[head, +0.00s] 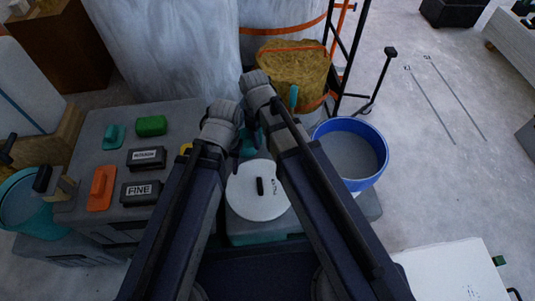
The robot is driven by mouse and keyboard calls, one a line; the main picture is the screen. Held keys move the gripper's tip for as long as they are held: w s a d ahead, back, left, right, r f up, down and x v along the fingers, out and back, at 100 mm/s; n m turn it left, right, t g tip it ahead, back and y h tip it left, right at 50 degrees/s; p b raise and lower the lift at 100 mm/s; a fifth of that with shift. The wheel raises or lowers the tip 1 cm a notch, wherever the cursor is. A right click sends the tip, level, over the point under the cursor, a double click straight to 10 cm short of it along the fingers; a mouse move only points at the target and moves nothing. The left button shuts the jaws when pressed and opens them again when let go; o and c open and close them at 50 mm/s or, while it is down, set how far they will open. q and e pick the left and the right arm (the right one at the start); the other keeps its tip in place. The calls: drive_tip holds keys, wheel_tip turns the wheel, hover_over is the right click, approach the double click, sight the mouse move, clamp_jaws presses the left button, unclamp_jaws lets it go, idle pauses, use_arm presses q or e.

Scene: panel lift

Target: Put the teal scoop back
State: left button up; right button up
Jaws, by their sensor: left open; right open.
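A small teal piece (114,137) lies on the grey case at the left. Another teal piece (248,143) shows between my grippers, mostly hidden by them. A teal upright piece (293,97) stands in front of the yellow-brown sack. I cannot tell which of these is the scoop. My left gripper (240,143) is open, over the area behind the white round lid, its fingers dark and partly hidden. My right gripper (268,122) is open close beside it, its fingertips largely hidden by my arm. I cannot tell whether either touches the teal piece.
The grey case (88,178) carries a green block (151,126), an orange tool (101,188) and two dark labelled blocks, one reading FINE (141,193). A white lid (256,205) lies in front. A blue-rimmed bucket (350,155) stands right, a teal bucket (22,200) left. Open floor lies far right.

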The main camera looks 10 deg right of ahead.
drive_tip(key=s+m, duration=0.5)
drive_tip(key=s, duration=0.4)
drive_tip(key=shift+d+m+h, duration=0.3)
drive_tip(key=shift+d+m, duration=0.1)
drive_tip(key=shift+d, duration=0.05)
